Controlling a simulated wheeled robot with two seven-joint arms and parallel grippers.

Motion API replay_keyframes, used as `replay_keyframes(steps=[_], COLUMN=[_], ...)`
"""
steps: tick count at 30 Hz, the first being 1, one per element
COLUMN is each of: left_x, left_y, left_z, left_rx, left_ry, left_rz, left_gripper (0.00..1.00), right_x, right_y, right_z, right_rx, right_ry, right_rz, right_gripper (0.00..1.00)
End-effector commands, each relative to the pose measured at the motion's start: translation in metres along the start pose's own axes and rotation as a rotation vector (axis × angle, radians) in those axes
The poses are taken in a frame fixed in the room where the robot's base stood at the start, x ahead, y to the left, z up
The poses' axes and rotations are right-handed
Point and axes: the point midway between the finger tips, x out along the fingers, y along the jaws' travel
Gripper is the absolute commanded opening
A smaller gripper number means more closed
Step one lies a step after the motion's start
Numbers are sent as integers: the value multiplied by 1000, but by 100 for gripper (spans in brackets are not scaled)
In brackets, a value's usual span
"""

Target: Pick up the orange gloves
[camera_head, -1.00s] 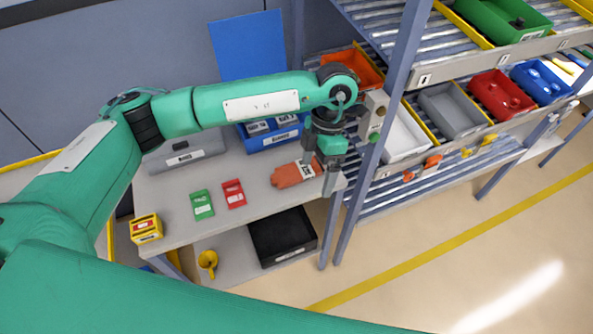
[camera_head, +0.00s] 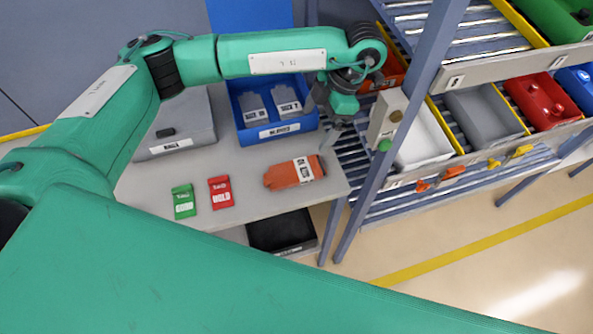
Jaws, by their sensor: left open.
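The orange gloves (camera_head: 288,174) lie flat on the grey table near its right end, with a white and black label at their right side. My left gripper (camera_head: 322,122) is above and behind the gloves, to their upper right, and apart from them. It is open, pointing down, with nothing seen between its fingers. My right gripper is not in view.
A blue bin (camera_head: 267,135) with grey items stands behind the gloves. A green card (camera_head: 184,202) and a red card (camera_head: 221,193) lie to their left. A grey case (camera_head: 178,128) stands at the back left. A shelf post (camera_head: 402,120) rises close right of my gripper.

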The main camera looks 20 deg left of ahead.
Motion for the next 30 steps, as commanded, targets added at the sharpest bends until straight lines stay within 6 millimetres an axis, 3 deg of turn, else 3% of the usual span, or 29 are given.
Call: replay_keyframes(steps=[1, 4, 11, 17, 30], left_x=[12, 24, 45, 56, 117], left_y=[0, 0, 0, -1, -1], left_z=[5, 10, 19, 18, 18], left_rx=[0, 0, 0, 2, 1], left_ry=[0, 0, -1, 1, 2], left_rz=[0, 0, 0, -3, -4], left_gripper=[93, 93, 93, 93, 93], right_x=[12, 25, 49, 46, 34], right_y=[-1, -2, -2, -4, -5], right_z=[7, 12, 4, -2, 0], right_rx=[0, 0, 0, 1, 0], right_ry=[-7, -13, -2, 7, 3], right_rz=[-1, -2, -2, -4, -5], right_gripper=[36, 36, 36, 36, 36])
